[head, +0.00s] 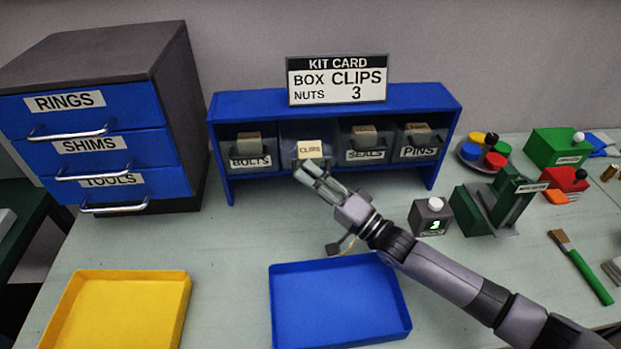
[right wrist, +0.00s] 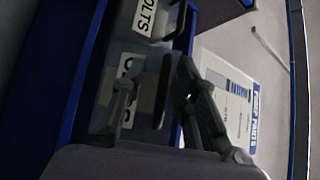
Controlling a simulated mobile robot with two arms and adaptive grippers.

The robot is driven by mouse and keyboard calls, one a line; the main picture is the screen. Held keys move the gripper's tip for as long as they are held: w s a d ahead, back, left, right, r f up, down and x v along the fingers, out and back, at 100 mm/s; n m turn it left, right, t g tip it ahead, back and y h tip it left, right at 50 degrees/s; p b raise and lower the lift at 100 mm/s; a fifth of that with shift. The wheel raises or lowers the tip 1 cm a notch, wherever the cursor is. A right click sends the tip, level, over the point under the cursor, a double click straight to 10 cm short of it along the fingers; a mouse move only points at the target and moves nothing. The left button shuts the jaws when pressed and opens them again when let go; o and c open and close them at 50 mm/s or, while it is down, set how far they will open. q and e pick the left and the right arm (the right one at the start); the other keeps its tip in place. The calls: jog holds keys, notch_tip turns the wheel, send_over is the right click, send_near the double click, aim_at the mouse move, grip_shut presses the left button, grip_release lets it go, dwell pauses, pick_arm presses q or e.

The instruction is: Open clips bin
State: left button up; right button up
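The clips bin (head: 309,149) is second from the left in the blue rack (head: 335,99). Its label sits higher than the neighbouring labels; I cannot tell how far the bin is tipped or open. My right gripper (head: 315,172) is in front of this bin, just below its label. In the right wrist view the right gripper (right wrist: 160,100) has its fingers apart, with a dark bar-like handle (right wrist: 163,90) between them in the picture. I cannot tell whether they touch it. The clips label (right wrist: 130,80) is partly hidden behind a finger. My left gripper is not in view.
The bolts bin (head: 250,152) is left of the clips bin, the seals bin (head: 364,146) right. A kit card (head: 337,80) stands on the rack. A blue tray (head: 340,300) and yellow tray (head: 125,310) lie in front. A dark counter box (head: 431,217) is near my right arm.

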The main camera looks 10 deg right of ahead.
jog(key=shift+s, duration=0.1)
jog(key=v, duration=0.7)
jog(key=shift+d, duration=0.15)
